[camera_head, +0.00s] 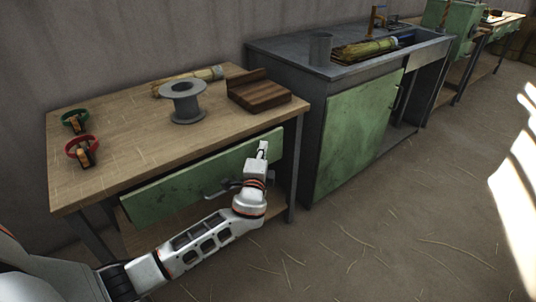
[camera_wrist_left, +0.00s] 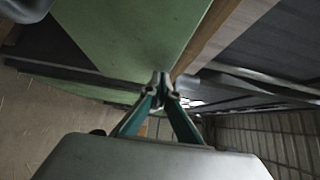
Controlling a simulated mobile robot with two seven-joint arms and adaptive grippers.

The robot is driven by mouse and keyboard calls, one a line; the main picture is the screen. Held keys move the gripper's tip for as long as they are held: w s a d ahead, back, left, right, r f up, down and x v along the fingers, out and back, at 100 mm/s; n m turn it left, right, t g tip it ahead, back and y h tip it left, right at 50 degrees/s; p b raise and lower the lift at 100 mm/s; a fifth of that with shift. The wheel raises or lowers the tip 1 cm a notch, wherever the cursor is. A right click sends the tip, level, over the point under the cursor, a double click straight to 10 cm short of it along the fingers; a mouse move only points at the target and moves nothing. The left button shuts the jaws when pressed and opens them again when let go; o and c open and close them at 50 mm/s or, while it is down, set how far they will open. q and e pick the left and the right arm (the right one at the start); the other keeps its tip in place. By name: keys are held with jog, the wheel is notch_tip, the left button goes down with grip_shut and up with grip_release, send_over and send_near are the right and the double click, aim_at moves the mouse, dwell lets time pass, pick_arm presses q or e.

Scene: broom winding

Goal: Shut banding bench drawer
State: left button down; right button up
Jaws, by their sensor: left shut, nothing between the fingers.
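The banding bench (camera_head: 130,135) has a wooden top. Its green drawer front (camera_head: 175,188) lies just under the front edge, with a grey handle (camera_head: 215,192) near the middle. How far the drawer stands out is hard to judge. My left gripper (camera_head: 262,150) is shut and empty, with its fingertips at the right part of the drawer front. In the left wrist view its closed fingertips (camera_wrist_left: 161,78) show against the lower edge of a green panel (camera_wrist_left: 130,35), close to or touching it. My wrist hides part of the front. My right gripper is out of view.
On the bench are a grey spool (camera_head: 187,105), a wooden block (camera_head: 260,95), a straw bundle (camera_head: 185,82), and green (camera_head: 75,121) and red (camera_head: 82,150) banded items. A grey sink bench with a green door (camera_head: 355,130) stands to the right. Straw-strewn floor (camera_head: 390,240) is open in front.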

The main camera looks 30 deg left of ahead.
aim_at(252, 145)
pick_arm(q)
jog(key=shift+a, duration=0.15)
jog(key=a, duration=0.1)
jog(key=w+a, duration=0.1)
jog(key=a, duration=0.1)
jog(key=shift+w+a+f, duration=0.15)
jog(key=shift+w+a, duration=0.2)
jog(key=shift+a, duration=0.05)
jog(key=shift+a+r, duration=0.2)
jog(key=shift+r, duration=0.05)
jog(key=shift+a, duration=0.1)
jog(key=shift+r, duration=0.1)
